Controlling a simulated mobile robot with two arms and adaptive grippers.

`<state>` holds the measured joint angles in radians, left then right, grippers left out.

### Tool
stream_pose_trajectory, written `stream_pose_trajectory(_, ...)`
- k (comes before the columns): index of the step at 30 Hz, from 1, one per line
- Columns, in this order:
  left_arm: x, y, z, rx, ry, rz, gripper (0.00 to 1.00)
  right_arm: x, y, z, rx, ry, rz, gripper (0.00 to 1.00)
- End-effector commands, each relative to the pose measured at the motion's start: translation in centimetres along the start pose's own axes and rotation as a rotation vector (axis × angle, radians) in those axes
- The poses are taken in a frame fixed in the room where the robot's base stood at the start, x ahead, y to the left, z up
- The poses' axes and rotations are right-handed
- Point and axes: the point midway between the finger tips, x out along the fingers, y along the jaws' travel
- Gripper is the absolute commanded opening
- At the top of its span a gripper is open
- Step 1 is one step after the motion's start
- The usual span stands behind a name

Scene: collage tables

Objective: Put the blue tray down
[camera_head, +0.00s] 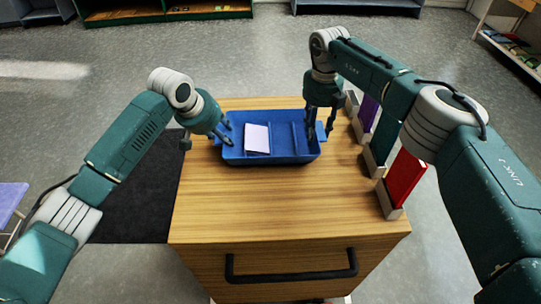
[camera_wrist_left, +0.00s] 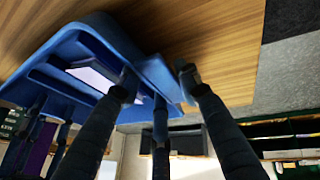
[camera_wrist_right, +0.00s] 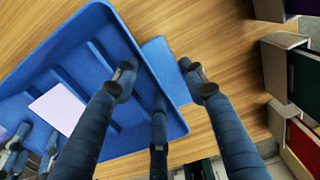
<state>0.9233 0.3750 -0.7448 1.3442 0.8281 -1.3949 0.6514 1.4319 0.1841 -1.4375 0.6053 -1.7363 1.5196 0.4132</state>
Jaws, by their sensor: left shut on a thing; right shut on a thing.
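The blue tray (camera_head: 272,159) is at the far half of the wooden cabinet top, level, with a white card (camera_head: 257,138) lying in its left part. My left gripper (camera_head: 222,139) is shut on the tray's left end; the left wrist view shows its fingers around the blue rim (camera_wrist_left: 160,80). My right gripper (camera_head: 320,132) is shut on the tray's right end; the right wrist view shows its fingers on both sides of the end handle (camera_wrist_right: 165,65). Whether the tray's underside touches the wood is hard to tell.
The wooden cabinet top (camera_head: 285,205) is clear in front of the tray. Upright books, one red (camera_head: 404,178), stand in holders along its right edge. A dark mat (camera_head: 140,195) lies on the floor at left. Shelves stand at the back.

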Motion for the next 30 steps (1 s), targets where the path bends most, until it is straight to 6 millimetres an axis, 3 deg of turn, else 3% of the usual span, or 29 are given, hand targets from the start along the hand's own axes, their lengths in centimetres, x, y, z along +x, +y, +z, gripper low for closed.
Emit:
stream_pose_trajectory(4,1.2,-0.7,0.4,-0.001,0.002,-0.006,0.01,1.5,-0.3,0.0,0.003,0.001,-0.007,0.09)
stream_pose_trajectory(5,1.2,-0.7,0.4,-0.001,0.002,-0.007,0.36,1.4,-0.3,0.0,0.003,0.001,-0.007,0.44)
stream_pose_trajectory(8,0.9,-0.6,0.3,-0.001,0.001,-0.007,0.53,1.1,-0.3,0.0,0.003,0.001,-0.006,0.61)
stream_pose_trajectory(20,0.0,-0.4,0.3,0.0,0.001,-0.002,0.53,1.1,-0.1,0.0,0.001,0.0,-0.002,0.61)
stream_pose_trajectory(30,-6.9,-0.4,0.2,0.0,0.004,-0.003,0.53,1.0,0.0,0.0,0.0,0.0,-0.001,0.61)
